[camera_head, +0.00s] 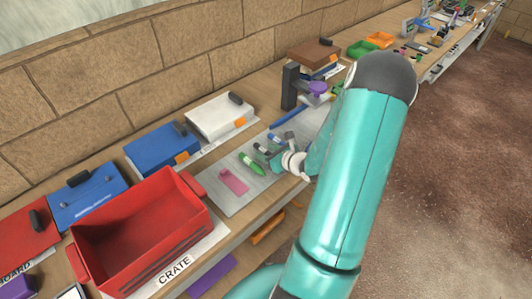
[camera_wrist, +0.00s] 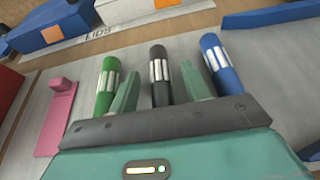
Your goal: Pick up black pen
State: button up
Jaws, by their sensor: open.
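The black pen (camera_wrist: 159,76) with a silver band lies in the middle of the wrist view, between a green pen (camera_wrist: 107,85) on its left and a blue pen (camera_wrist: 219,62) on its right. My gripper (camera_wrist: 161,88) is open, with one green finger on each side of the black pen in the picture. I cannot tell how far the fingers are above it. The near end of the black pen is hidden behind my gripper body. In the head view the black pen (camera_head: 262,149) lies on the grey mat, just left of my gripper (camera_head: 278,161).
A pink piece (camera_head: 233,181) lies on the grey mat (camera_head: 213,200). A red crate (camera_head: 135,250), a blue box (camera_head: 163,149) and a white box (camera_head: 220,115) stand to the left. A dark upright block (camera_head: 290,87) and a blue rod (camera_head: 287,117) are beyond the pens.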

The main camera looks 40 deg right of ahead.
grip_shut()
jog(key=shift+r, duration=0.15)
